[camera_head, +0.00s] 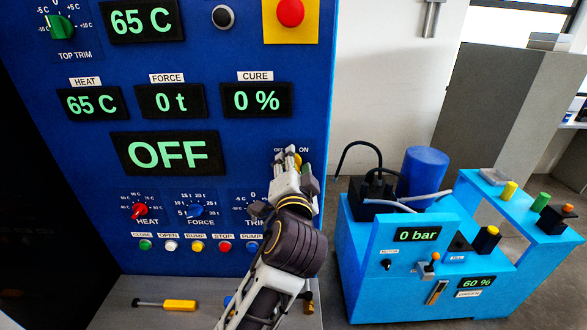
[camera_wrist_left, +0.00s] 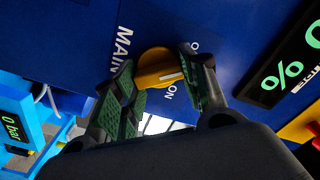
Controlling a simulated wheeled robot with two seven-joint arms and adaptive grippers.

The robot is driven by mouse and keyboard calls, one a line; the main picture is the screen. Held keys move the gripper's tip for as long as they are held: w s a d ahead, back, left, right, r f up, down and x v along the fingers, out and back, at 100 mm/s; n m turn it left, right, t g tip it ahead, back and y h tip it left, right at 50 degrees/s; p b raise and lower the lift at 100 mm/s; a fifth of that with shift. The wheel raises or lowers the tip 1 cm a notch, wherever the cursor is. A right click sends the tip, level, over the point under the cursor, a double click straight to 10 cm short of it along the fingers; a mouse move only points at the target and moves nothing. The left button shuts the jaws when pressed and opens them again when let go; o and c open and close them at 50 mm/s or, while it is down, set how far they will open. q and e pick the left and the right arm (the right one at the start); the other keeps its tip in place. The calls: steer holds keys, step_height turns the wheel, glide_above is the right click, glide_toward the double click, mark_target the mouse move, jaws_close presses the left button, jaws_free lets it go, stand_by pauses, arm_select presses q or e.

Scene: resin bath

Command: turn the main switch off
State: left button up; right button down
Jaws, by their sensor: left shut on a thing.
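The main switch is a yellow knob (camera_wrist_left: 155,68) on the blue panel, with a white line on its face, beside the "MAIN" lettering. An "ON" label and a partly hidden label lie near it. My left gripper (camera_head: 290,162) is at the panel's right side in the head view. In the left wrist view its two fingers (camera_wrist_left: 160,75) are closed around the knob, one on each side. In the head view the gripper mostly hides the knob. The large display (camera_head: 168,154) reads OFF. My right gripper is in neither view.
A red emergency button (camera_head: 290,12) on a yellow plate is above my gripper. Dials and a row of small buttons (camera_head: 197,247) lie to its left and below. A yellow-handled tool (camera_head: 179,305) rests on the grey ledge. A light-blue pump unit (camera_head: 430,250) stands at the right.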

arm_select(q)
steer(key=shift+f, duration=0.1)
stand_by(0.3)
steer(key=o, duration=1)
steer(key=shift+s, duration=0.1)
steer(key=shift+s, duration=5.95)
